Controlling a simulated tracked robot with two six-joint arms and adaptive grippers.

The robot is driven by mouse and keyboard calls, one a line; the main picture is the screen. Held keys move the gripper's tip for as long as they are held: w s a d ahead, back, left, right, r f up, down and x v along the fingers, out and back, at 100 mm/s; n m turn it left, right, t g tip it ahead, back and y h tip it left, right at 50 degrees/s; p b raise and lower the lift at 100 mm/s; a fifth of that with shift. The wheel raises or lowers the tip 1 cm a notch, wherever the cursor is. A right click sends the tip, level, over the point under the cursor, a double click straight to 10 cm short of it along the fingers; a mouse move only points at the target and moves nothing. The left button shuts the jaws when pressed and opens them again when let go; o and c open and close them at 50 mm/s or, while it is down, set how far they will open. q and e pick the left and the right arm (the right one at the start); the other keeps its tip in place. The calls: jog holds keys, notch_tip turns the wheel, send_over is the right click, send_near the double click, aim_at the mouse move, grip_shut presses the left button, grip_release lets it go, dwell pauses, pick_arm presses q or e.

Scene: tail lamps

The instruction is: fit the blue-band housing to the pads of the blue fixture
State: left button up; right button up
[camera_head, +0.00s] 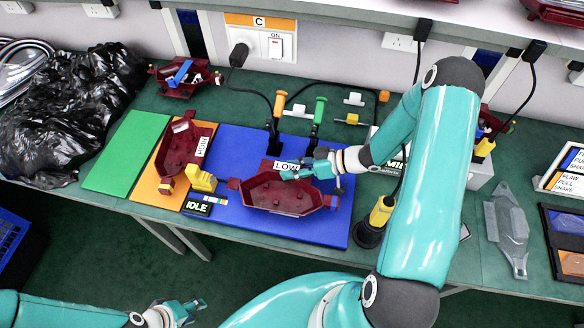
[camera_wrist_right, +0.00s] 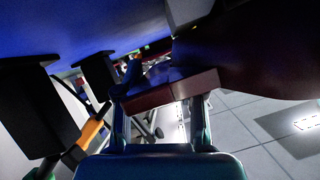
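A dark red housing (camera_head: 262,196) lies on the blue fixture board (camera_head: 232,150), with a white LOW label (camera_head: 285,165) behind it. In the right wrist view a dark red block (camera_wrist_right: 172,92) shows at the fingertips; contact is unclear. My left gripper (camera_head: 187,310) is low at the front, fingers apart and empty, away from the table.
Clamps with an orange handle (camera_head: 280,103) and a green handle (camera_head: 319,110) stand behind the LOW housing. An orange board with a HIGH-labelled red housing (camera_head: 178,150) and a bare green board (camera_head: 125,150) lie left. Yellow blocks (camera_head: 200,179) stand between. My right arm hides part of the right side.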

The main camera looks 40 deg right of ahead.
jog(key=o, duration=0.5)
jog(key=shift+d, duration=0.1)
jog(key=v, duration=1.2)
